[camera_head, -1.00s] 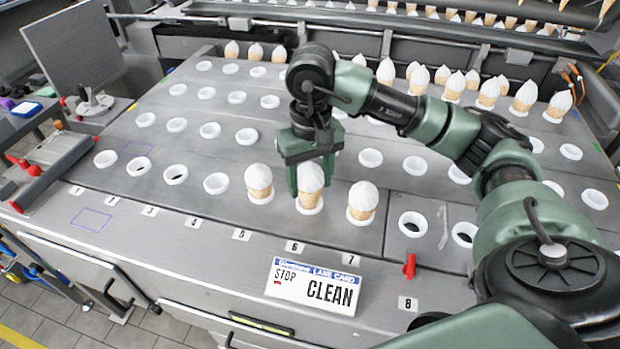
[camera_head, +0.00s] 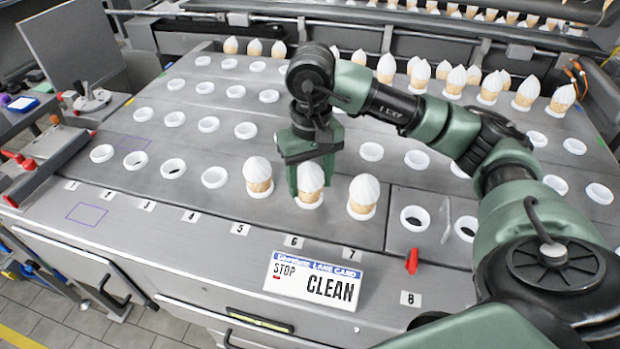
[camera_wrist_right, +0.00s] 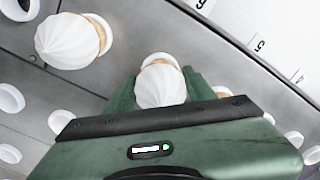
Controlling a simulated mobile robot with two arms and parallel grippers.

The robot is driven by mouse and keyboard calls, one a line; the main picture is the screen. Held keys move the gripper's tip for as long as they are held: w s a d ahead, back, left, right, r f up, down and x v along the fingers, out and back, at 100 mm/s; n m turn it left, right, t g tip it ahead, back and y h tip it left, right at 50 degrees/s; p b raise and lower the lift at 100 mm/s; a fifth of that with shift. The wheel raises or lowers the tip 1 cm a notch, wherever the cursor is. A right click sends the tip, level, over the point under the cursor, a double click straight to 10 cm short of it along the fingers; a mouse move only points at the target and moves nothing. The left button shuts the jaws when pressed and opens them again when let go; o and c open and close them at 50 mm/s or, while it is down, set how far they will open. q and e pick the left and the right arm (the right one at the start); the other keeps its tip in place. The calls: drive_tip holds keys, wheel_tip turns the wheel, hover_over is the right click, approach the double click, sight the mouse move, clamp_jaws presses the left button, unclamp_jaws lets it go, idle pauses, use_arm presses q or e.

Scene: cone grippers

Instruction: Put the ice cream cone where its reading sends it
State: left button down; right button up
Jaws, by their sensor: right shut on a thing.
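The ice cream cone (camera_head: 311,176), with a white swirl and a tan cone, stands upright at the front row above label 6. My right gripper (camera_head: 311,187) is around it and shut on it; a white ring shows at its foot. In the right wrist view the cone (camera_wrist_right: 160,84) sits between the green fingers. A lane card (camera_head: 312,282) on the front ledge reads STOP and CLEAN. My wrist housing has a small display with a green light (camera_wrist_right: 166,147); I can read no text on it. My left gripper is out of view.
Similar cones stand close on both sides, one at left (camera_head: 257,174) and one at right (camera_head: 363,194). Empty white rings (camera_head: 214,177) fill the left rows. Several more cones (camera_head: 490,86) stand at the back right. A red lever (camera_head: 412,261) rises near label 8.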

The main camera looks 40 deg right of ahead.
sight(310, 163)
drive_tip(key=o, duration=1.1)
drive_tip(key=shift+c, duration=0.2)
wheel_tip(310, 163, up, 8)
drive_tip(key=shift+f, duration=0.1)
